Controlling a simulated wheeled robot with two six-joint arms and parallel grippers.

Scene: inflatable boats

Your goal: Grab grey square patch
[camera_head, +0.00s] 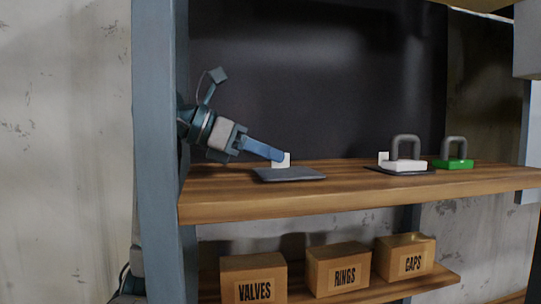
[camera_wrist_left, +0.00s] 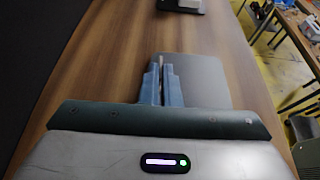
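The grey square patch (camera_head: 290,175) lies flat, or nearly so, on the wooden shelf at left in the head view. A small white upright tab (camera_head: 287,160) shows at its back edge. My left gripper (camera_head: 280,155) reaches in from the left, its blue fingertips at the tab. In the left wrist view the patch (camera_wrist_left: 205,75) extends right of the fingers. The fingers (camera_wrist_left: 161,68) are close together with the thin tab edge between them, so the gripper appears shut on the tab. My right gripper is not in view.
On the same shelf (camera_head: 225,208), a white weight-like block with a grey handle (camera_head: 404,164) sits on another dark patch (camera_head: 375,169). A green one (camera_head: 453,163) stands right of it. Boxes labelled VALVES (camera_head: 253,275), RINGS (camera_head: 338,268) and CAPS (camera_head: 405,255) stand below. A blue-grey post (camera_head: 155,150) is at left.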

